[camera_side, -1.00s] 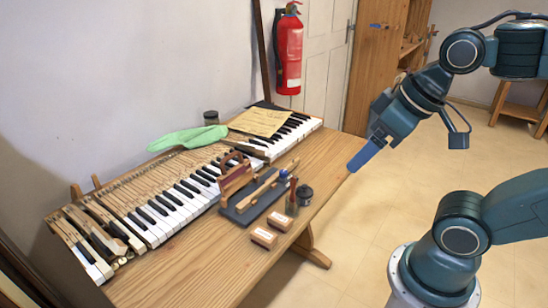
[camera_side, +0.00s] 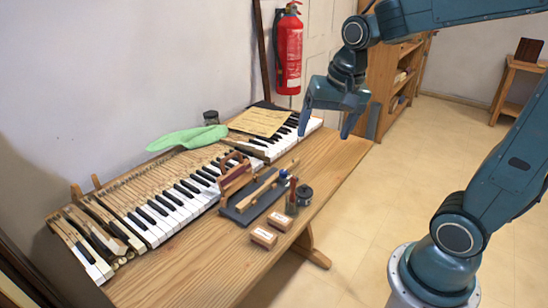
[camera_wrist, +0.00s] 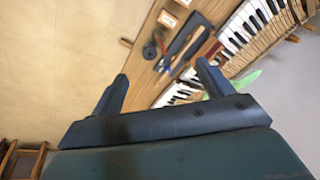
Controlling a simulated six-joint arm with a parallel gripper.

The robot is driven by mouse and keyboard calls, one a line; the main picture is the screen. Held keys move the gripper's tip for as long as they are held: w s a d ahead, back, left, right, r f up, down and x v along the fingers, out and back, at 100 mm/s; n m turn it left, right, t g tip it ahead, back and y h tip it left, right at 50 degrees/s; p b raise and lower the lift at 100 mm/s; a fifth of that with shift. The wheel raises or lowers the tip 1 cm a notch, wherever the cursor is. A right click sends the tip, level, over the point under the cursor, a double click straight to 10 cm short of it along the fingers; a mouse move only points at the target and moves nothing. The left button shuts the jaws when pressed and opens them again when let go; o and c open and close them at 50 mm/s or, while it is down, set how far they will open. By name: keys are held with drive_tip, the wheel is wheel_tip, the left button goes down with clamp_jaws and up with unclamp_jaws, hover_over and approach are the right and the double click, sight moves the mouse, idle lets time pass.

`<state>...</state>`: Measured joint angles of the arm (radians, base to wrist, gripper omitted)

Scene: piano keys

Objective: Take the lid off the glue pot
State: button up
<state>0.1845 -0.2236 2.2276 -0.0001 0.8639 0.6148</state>
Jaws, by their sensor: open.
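A small dark pot (camera_side: 304,197), which looks like the glue pot, stands upright on the wooden workbench, right of the grey tool tray. Its dark lid (camera_side: 305,188) sits on top. In the wrist view the pot (camera_wrist: 149,51) is a small dark round shape, seen from above between my fingers. My gripper (camera_side: 323,134) is open and empty, above the bench's far right part, higher than the pot and apart from it. Its two fingers also show in the wrist view (camera_wrist: 162,70).
Beside the pot are a reddish-brown upright jar (camera_side: 291,195), a blue knob (camera_side: 284,177) and the tray (camera_side: 238,216) with a wooden tool. The bench's right end is clear.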

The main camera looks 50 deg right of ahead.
drive_tip(key=w+d+f+m+g, duration=0.2)
drive_tip(key=w+d+f+m, duration=0.3)
drive_tip(key=w, duration=0.1)
drive_tip(key=m+g, duration=0.1)
drive_tip(key=m, duration=0.6)
hover_over(305, 185)
wheel_tip(305, 185, down, 9)
drive_tip(key=shift+y, duration=0.3)
drive_tip(key=shift+f, duration=0.15)
drive_tip(key=shift+n, duration=0.3)
drive_tip(key=shift+f, duration=4.15)
drive_tip(key=shift+a+f, duration=0.1)
drive_tip(key=shift+f, duration=2.5)
drive_tip(key=c, duration=1)
